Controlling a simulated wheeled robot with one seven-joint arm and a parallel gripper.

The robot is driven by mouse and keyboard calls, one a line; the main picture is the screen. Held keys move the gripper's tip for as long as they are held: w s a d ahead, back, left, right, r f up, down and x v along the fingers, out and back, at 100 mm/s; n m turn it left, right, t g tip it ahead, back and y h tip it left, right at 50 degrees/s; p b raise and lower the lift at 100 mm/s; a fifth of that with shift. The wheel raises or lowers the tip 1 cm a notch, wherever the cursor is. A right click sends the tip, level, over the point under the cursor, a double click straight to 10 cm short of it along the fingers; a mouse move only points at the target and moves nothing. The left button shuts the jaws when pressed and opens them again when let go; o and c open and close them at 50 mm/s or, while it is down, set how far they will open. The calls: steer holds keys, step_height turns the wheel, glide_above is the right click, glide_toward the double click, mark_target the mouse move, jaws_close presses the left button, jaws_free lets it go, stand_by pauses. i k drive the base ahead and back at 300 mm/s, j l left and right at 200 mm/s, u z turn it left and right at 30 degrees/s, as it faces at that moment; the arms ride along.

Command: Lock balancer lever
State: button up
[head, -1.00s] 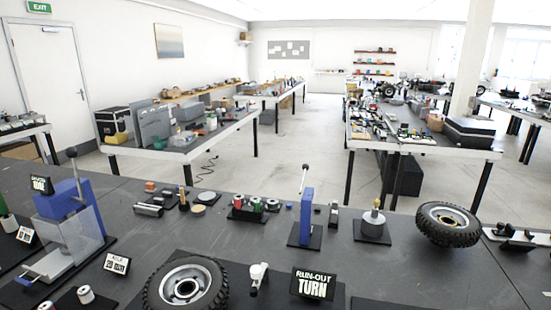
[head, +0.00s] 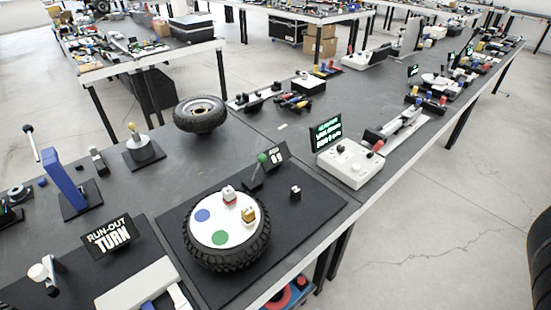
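The balancer stands on a black mat (head: 310,235) at the front of the bench. It carries a tyred wheel (head: 222,262) lying flat, with a white disc on top marked by a blue and a green dot. A lever with a green knob (head: 262,158) stands tilted behind the wheel, beside a small dark sign (head: 275,155) whose text is too small to read. Nothing touches the lever. My gripper is not in view.
A white console (head: 350,165) with a green-lettered screen stands right of the mat. A run-out sign (head: 110,235) and a blue stand (head: 66,178) with a lever are left. A white-and-blue piece (head: 135,282), unclear, crosses the bottom left.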

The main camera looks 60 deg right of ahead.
mark_target(261, 157)
steer(key=i+j, duration=0.25)
steer(key=i, duration=0.2)
steer(key=z, duration=1.65)
